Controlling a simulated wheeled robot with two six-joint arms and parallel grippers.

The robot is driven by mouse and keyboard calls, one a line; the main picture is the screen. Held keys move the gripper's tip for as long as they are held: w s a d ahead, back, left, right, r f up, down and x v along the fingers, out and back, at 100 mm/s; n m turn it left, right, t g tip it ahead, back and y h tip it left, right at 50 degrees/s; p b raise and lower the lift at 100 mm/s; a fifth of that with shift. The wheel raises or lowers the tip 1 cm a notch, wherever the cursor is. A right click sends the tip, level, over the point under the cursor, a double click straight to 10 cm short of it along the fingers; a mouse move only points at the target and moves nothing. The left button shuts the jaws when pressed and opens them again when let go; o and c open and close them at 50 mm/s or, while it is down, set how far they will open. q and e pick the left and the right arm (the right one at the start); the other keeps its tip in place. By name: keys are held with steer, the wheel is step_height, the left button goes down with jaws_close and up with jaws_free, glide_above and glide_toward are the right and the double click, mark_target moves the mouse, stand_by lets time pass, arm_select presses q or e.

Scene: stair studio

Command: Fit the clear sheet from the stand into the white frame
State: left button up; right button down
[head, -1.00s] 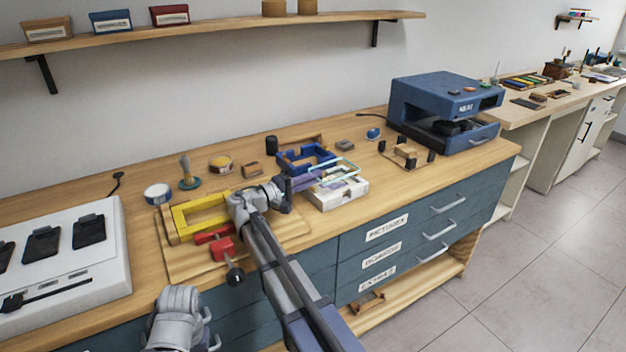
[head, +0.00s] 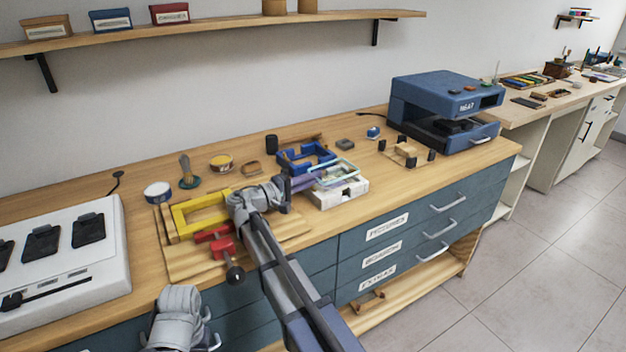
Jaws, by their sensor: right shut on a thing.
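The clear sheet (head: 333,173) shows as a see-through pane with pale greenish edges. My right gripper (head: 306,182) is shut on its left side and holds it over the white frame (head: 350,190). The white frame lies on the bench near the front edge. The sheet overlaps it in the picture; I cannot tell whether they touch or whether the sheet is seated. My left gripper (head: 180,325) is low at the bottom edge, away from these things; its fingers are not clear.
A blue frame (head: 290,157) lies just behind the white frame. A yellow frame (head: 183,222) and red clamp (head: 222,246) are left of my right gripper. A wooden holder with dark posts (head: 405,152) and a blue press (head: 440,95) stand to the right.

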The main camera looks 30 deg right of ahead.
steer(key=c, duration=0.9)
jaws_free()
step_height(320, 180, up, 8)
steer(key=p, duration=0.8)
